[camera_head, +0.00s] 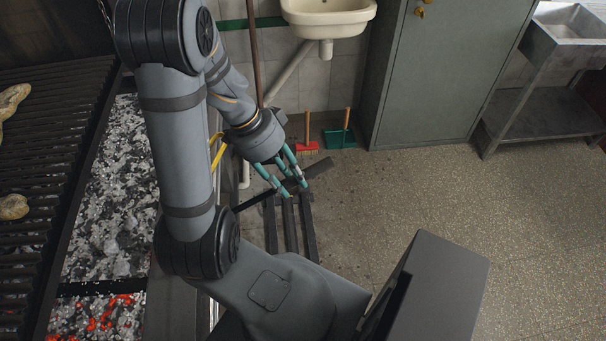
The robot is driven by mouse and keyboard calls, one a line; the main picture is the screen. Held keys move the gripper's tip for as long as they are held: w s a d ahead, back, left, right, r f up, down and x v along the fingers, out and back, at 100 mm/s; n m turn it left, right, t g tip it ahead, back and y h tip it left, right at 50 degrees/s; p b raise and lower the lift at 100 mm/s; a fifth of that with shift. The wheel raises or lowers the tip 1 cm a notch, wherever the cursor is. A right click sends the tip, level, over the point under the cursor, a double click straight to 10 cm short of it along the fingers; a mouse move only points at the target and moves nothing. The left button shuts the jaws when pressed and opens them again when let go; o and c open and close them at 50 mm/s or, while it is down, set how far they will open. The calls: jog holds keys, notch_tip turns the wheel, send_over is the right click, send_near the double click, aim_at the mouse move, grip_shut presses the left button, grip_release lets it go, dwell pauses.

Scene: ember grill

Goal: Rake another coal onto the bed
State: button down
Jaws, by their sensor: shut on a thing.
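My gripper (290,188) is shut on the dark handle of a tool (319,168), right of the grill. The handle's thick end sticks out to the right. A thin dark rod runs down and left from the fingers until my arm hides it, so its head is not visible. A bed of grey and white ashy coals (112,190) lies along the grill's right side. Below it, past a dark bar (100,288), coals glow red and orange (108,314). My arm covers part of the grill's right edge.
A dark grate (35,200) with several pale food pieces (14,207) lies at the left. Dark rails (291,225) lie under my gripper. Floor at right is clear.

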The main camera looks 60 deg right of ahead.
jog(key=w+a+p, duration=0.3)
jog(key=w+a, duration=0.2)
jog(key=w, duration=0.2)
jog(key=shift+s+d+r, duration=0.6)
jog(key=shift+s+r, duration=0.15)
jog(key=shift+s, duration=0.1)
jog(key=shift+s+d+r, duration=0.55)
jog(key=shift+s+r, duration=0.2)
jog(key=shift+s, duration=0.1)
jog(key=s+d+r, duration=0.1)
jog(key=s+d, duration=0.2)
jog(key=d, duration=0.1)
jog(key=s+d+r, duration=0.1)
jog(key=s+d, duration=0.2)
jog(key=s+d+r, duration=0.1)
jog(key=s+d, duration=0.2)
jog(key=d, duration=0.1)
jog(key=shift+s+d, duration=0.2)
jog(key=shift+d, duration=0.15)
jog(key=shift+w, duration=0.15)
